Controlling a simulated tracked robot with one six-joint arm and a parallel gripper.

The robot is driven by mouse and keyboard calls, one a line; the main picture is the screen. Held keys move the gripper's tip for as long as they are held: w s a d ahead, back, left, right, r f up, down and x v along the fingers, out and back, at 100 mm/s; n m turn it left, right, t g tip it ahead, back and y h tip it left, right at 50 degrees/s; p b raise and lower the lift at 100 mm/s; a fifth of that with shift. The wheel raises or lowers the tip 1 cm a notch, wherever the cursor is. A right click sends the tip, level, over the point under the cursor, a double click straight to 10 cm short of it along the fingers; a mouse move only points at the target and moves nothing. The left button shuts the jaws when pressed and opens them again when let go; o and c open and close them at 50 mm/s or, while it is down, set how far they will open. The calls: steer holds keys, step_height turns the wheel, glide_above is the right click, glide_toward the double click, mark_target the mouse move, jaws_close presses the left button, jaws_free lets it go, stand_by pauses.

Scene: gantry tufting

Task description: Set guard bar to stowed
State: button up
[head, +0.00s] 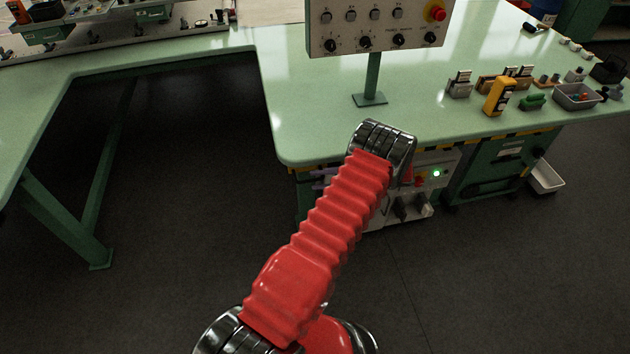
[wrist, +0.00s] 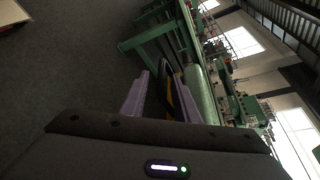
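I cannot pick out the guard bar for certain in either view. In the wrist view my gripper (wrist: 157,72) shows two purple fingers standing apart. A dark strip with yellow shows between and behind them; I cannot tell whether the fingers touch it. In the head view only a little purple of the gripper (head: 321,180) shows left of my arm's end, by the table's front edge; the rest is hidden behind my arm. A control panel (head: 377,28) with switches, knobs and a red button stands on a post on the pale green table (head: 310,120).
Under the table is a cabinet with a lit green lamp (head: 436,173). A yellow device (head: 499,96), a grey bin (head: 577,97) and small tools lie on the table's right. A white tray (head: 546,177) hangs below. The floor (head: 170,200) at left is clear between table legs.

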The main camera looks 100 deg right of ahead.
steer(key=v, duration=1.1)
steer(key=shift+s, duration=0.2)
steer(key=shift+f, duration=0.1)
